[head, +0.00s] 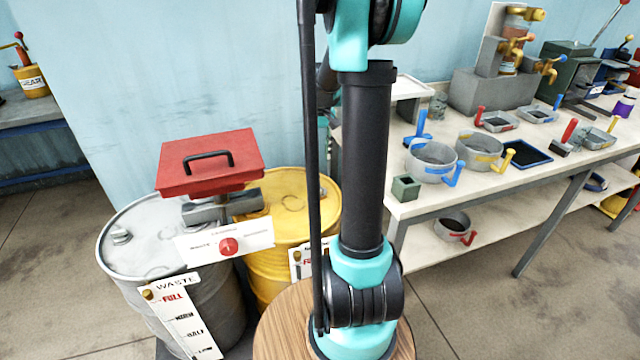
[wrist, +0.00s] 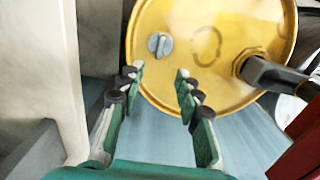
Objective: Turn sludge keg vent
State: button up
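A yellow drum (head: 281,205) stands behind a grey drum (head: 139,233) labelled WASTE; its own label is mostly hidden, so I cannot read a keg name. In the wrist view the yellow drum's top (wrist: 205,75) carries a small grey vent knob (wrist: 159,45) with a raised bar across it. My gripper (wrist: 160,71) is open and empty, its two fingertips spread over the drum's lower rim in the picture. The knob lies just beyond the gap between them, apparently untouched. The gripper is not visible in the head view.
A red lid-like box with a black handle (head: 208,160) stands above the drums, beside a sign with a red button (head: 228,247). A dark pipe fitting (wrist: 270,75) rises from the yellow top. A workbench (head: 420,204) with pans is at right.

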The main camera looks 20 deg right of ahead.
aim_at(319, 186)
notch_tip(319, 186, down, 13)
jog(key=shift+f, duration=0.1)
dwell(0.3)
jog(key=shift+c, duration=0.4)
grip_shut()
